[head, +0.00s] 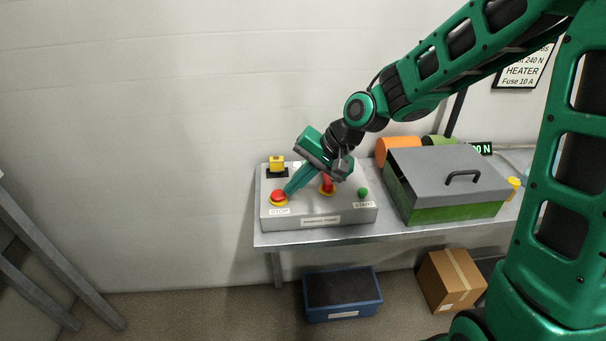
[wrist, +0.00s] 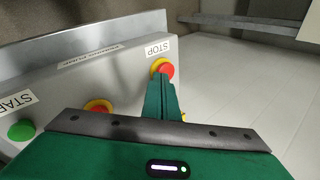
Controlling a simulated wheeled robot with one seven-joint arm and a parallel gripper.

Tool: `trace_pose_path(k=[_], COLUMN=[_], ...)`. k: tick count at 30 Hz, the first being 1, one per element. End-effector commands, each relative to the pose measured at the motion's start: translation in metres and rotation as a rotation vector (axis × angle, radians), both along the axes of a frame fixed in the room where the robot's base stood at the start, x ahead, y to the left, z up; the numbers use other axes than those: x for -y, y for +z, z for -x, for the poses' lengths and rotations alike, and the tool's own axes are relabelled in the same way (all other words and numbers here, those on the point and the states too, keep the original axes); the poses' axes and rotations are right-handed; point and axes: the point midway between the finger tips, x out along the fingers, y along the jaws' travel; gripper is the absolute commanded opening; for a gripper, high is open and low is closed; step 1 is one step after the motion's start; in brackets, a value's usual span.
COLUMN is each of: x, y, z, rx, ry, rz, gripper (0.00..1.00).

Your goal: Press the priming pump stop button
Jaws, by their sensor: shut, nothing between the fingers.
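The stop button (head: 278,196) is a red mushroom head on a yellow ring, at the left of the grey control box (head: 330,212), above a STOP label (head: 279,211). It also shows in the wrist view (wrist: 163,67), at the tip of my gripper. My gripper (head: 289,190) is shut and empty, slanting down to the left with its fingertips at the stop button. I cannot tell whether they touch it. The wrist view also shows the closed green fingers (wrist: 160,82). A second red control on a yellow ring (head: 328,187) is partly hidden behind my gripper.
A green START button (head: 362,192) is at the box's right. A yellow item (head: 277,163) stands on the box's back left. A grey-lidded green case (head: 446,177) is on the bench to the right. A blue bin (head: 343,312) and cardboard box (head: 452,280) are on the floor.

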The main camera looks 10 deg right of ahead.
Motion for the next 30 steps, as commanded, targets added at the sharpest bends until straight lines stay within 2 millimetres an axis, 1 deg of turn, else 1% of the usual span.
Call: trace_pose_path(k=[4,16,23,30], x=[-0.005,-0.006,-0.010,-0.012], y=[-0.007,-0.009,-0.028,-0.037], z=[-0.001,-0.002,-0.003,-0.007], rx=[-0.001,-0.001,-0.005,-0.019], ry=[0.001,0.001,0.001,0.007], rz=[0.000,0.000,0.000,0.003], gripper=[0.00,0.00,0.00,0.00])
